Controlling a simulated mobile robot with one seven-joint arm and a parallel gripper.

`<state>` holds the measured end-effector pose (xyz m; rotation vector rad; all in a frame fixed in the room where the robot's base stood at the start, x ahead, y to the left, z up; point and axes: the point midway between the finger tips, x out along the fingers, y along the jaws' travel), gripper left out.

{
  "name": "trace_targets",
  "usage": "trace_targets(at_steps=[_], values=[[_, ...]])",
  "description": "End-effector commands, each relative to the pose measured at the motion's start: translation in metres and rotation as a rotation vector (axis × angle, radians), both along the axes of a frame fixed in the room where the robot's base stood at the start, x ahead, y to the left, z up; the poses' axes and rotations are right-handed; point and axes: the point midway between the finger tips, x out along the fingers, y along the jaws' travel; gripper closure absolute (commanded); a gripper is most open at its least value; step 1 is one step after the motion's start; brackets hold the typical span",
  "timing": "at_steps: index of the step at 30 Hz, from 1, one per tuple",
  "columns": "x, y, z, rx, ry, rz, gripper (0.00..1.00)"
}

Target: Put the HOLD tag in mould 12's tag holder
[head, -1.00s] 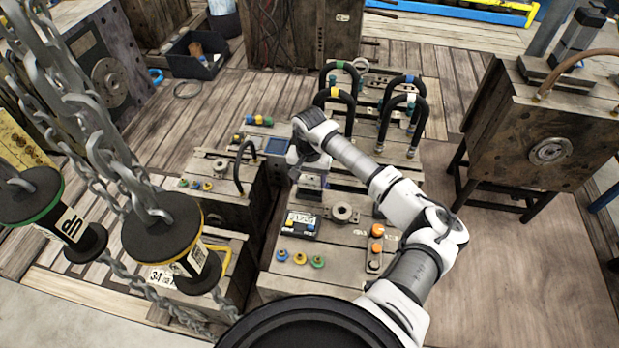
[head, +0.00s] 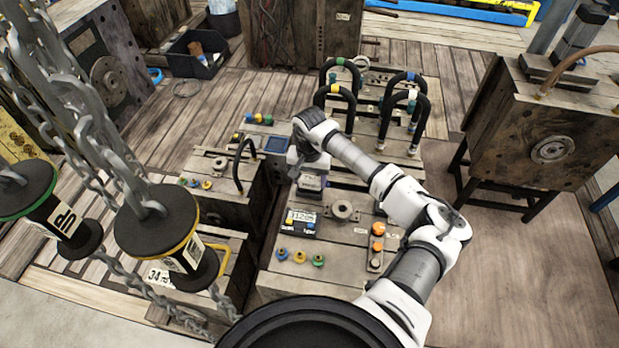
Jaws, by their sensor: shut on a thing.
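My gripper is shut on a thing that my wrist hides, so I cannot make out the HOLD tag. I cannot tell which part is mould 12's tag holder. A round metal ring (head: 344,212) lies right of the plate.
Blue, yellow and green fittings (head: 300,257) sit in front of the plate, orange buttons (head: 377,236) to the right. Black hose loops (head: 403,105) rise behind. Chains with black spools (head: 160,222) hang at the left. A large mould (head: 540,125) stands on legs at right.

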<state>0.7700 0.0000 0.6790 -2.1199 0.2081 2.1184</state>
Motion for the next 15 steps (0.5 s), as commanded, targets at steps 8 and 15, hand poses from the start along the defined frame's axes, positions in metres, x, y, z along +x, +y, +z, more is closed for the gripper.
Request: trace_targets(at_steps=[8, 15], values=[[0.0001, -0.0002, -0.0035, -0.001, 0.000, 0.000, 0.63], [0.0001, -0.0003, -0.0067, -0.001, -0.001, 0.000, 0.63]])
